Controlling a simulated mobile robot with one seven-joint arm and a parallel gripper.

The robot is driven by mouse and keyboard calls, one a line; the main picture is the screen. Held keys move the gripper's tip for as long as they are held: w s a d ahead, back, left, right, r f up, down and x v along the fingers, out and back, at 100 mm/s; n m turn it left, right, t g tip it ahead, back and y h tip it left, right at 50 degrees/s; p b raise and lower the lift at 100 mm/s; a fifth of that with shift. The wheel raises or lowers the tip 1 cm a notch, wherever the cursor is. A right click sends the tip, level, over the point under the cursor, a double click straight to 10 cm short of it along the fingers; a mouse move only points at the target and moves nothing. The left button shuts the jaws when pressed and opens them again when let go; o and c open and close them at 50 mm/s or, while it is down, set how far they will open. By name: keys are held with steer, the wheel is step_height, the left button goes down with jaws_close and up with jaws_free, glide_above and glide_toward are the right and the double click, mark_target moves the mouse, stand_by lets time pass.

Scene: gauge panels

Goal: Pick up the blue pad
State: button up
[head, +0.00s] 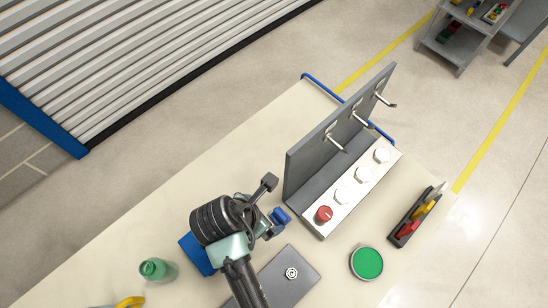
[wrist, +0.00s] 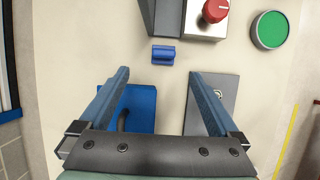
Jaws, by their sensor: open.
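The blue pad (wrist: 163,55), a small blue block with a raised ridge, lies on the table by the foot of the grey panel. In the wrist view it is just ahead of my gripper (wrist: 158,74), between the lines of the two fingers and touching neither. My gripper is open and empty. In the head view the pad (head: 281,216) shows beside my gripper (head: 272,206), partly crowded by it. A larger flat blue square (wrist: 142,101) lies nearer my wrist, partly behind a finger.
A grey panel (head: 310,165) with hooks stands behind a white box (head: 342,200) with a red knob. A grey plate (head: 290,265), a green disc (head: 367,262), a green bottle (head: 158,270) and a dark tool tray (head: 415,218) are around. The table's (head: 200,165) back left is clear.

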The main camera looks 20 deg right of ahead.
mark_target(279, 215)
steer(key=x, duration=0.7)
steer(key=shift+s, duration=0.4)
steer(key=shift+p+x, duration=0.4)
steer(key=shift+x, duration=2.6)
steer(key=shift+s, duration=0.1)
steer(key=c, duration=1.4)
steer(key=shift+c, duration=0.2)
steer(key=shift+r, duration=0.15)
step_height(279, 215, up, 18)
